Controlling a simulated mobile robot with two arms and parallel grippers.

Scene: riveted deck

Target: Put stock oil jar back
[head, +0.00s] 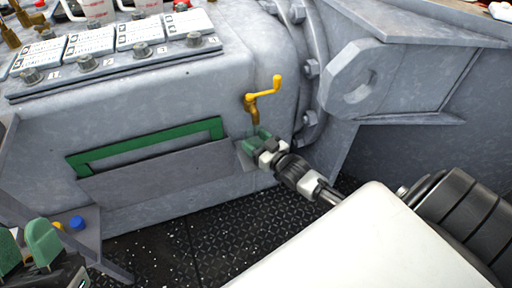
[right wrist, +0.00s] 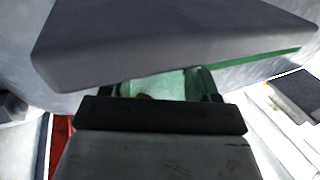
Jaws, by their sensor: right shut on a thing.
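No stock oil jar can be made out for sure in either view. My right gripper (head: 260,142) reaches the grey machine at the right end of a grey flap (head: 160,185) below a green-framed slot (head: 145,147). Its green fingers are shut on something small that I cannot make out. A yellow crank (head: 262,95) rises just above the fingers; whether they touch is unclear. In the right wrist view a grey panel (right wrist: 170,40) hides the fingertips, and green pads (right wrist: 165,85) show below its edge. My left gripper (head: 25,240) is at the lower left, open and empty.
White cups with red print (head: 100,8) stand at the upper left behind labelled plates (head: 90,42) and knobs. A ledge at the lower left has a blue knob (head: 77,222). A thick bracket (head: 365,75) juts out on the right. Dark tread floor (head: 190,240) lies below.

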